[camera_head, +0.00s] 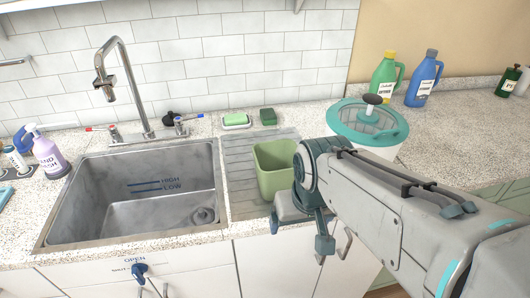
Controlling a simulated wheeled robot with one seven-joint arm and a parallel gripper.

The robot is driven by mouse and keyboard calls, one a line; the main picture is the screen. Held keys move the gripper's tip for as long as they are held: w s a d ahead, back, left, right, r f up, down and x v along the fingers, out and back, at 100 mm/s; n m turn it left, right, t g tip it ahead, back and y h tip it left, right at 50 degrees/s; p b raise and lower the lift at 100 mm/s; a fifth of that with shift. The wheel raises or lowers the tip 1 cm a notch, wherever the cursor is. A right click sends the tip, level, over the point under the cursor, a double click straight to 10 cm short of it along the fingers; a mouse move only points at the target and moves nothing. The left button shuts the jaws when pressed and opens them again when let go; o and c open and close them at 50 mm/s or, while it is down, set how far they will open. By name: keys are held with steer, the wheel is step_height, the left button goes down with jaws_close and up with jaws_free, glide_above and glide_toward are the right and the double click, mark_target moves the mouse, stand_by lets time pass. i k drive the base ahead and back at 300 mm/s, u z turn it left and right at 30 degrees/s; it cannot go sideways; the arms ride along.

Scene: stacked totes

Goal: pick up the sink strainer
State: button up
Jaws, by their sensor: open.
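The metal sink (95,215) is on the left, set in the speckled counter. A round grey drain piece (204,215), which looks like the sink strainer, sits at the bottom right of the basin. I cannot tell whether it is loose or part of the drain. My gripper (299,230) is open and appears empty, with its fingers pointing down near the counter's front edge. It is to the right of the sink and well apart from the drain piece. The arm comes in from the right.
A green tub (274,168) stands on the ribbed drainboard (240,175), close behind my gripper. The tall faucet (138,90) rises behind the sink. A teal-lidded container (370,125) is behind my arm. A purple soap bottle (47,155) stands left of the sink.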

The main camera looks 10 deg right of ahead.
mark_target(201, 216)
steer(key=k, duration=1.2)
steer(key=u, duration=1.15)
steer(key=i, duration=1.25)
steer(key=z, duration=0.7)
steer(key=i, duration=0.4)
steer(key=z, duration=0.45)
